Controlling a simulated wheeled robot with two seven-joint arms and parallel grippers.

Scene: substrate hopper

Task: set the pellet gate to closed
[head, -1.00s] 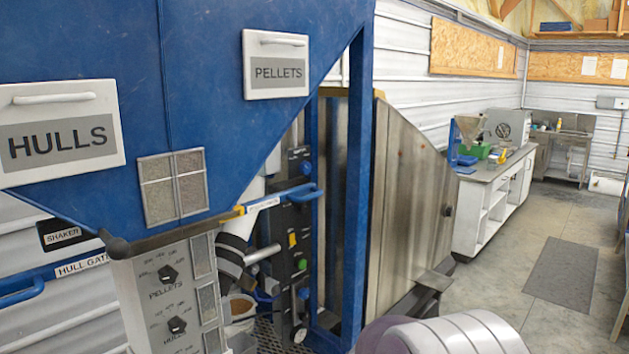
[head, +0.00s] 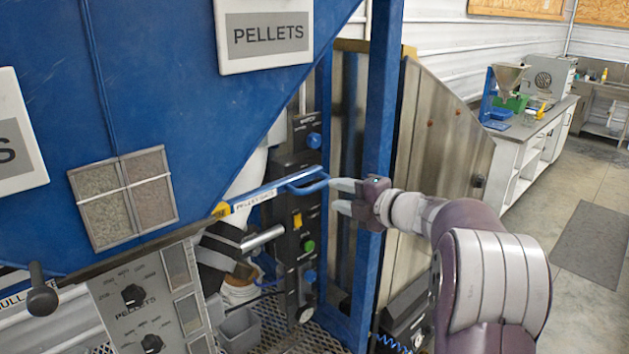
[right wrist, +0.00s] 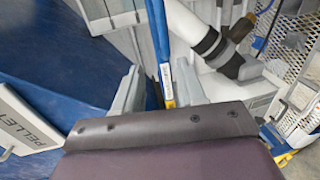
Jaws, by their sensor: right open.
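The pellet gate is a blue bar (head: 262,195) with a white PELLET GATE label, a yellow end at the hopper's lower edge and a blue loop handle (head: 308,181) sticking out to the right. My right gripper (head: 333,196) is open and empty, its two pale fingers pointing left at the handle's outer end. I cannot tell whether they touch it. In the right wrist view the blue bar (right wrist: 158,30) runs up between the open fingers (right wrist: 158,72), with its yellow end lower down. My left gripper is not in view.
The blue hopper (head: 150,80) with its PELLETS plate (head: 265,35) fills the upper left. A blue post (head: 380,100) stands just behind my right gripper. A dark control panel (head: 300,235) is below the handle. A dial panel (head: 140,300) is at lower left.

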